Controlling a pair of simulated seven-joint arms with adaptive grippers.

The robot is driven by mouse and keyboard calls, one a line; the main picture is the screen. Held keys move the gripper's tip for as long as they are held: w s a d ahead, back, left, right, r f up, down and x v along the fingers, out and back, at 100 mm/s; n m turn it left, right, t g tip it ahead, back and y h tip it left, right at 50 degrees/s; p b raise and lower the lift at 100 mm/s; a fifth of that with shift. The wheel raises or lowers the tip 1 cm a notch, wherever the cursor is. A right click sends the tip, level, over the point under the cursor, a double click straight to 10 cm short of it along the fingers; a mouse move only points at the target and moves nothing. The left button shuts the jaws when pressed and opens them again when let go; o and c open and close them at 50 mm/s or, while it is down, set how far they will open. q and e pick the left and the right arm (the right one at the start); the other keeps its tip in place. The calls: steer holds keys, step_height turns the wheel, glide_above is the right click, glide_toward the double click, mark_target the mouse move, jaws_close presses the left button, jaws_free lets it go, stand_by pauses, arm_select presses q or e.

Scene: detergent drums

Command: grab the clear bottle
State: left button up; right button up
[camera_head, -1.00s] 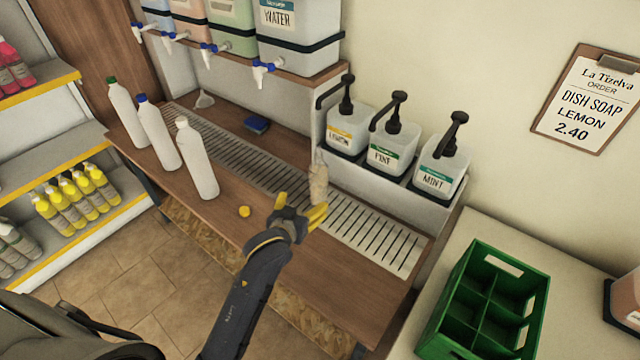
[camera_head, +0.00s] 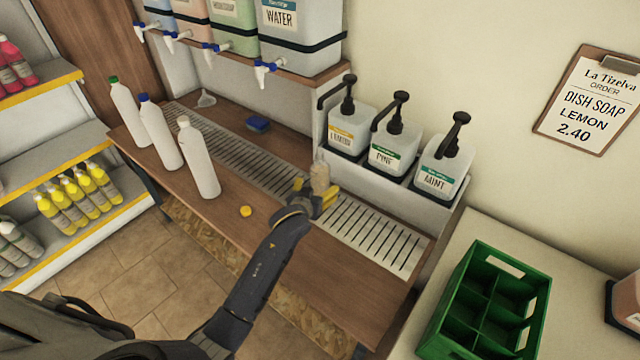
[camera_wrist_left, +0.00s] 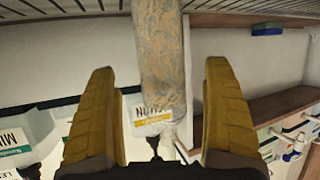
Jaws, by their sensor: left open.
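The clear bottle (camera_head: 320,177) stands upright on the slatted drain grate, in front of the lemon pump drum, and looks tan and speckled. In the left wrist view the bottle (camera_wrist_left: 160,55) hangs in from the top, upside down in that picture, between the two yellow fingers. My left gripper (camera_head: 318,203) is at the bottle, with its fingers spread to either side. In the left wrist view the gripper (camera_wrist_left: 160,110) is open, with a gap on both sides of the bottle. My right gripper is not seen.
Pump drums labelled lemon (camera_head: 346,130), pine (camera_head: 394,150) and mint (camera_head: 441,165) stand behind the grate (camera_head: 375,240). White bottles (camera_head: 198,160) stand at left. A yellow cap (camera_head: 245,211) lies on the counter. A green crate (camera_head: 455,300) is at right.

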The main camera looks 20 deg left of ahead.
mark_target(320, 183)
arm_select(q)
steer(key=shift+x, duration=2.55)
steer(key=shift+a+f, duration=0.15)
steer(key=c, duration=1.7)
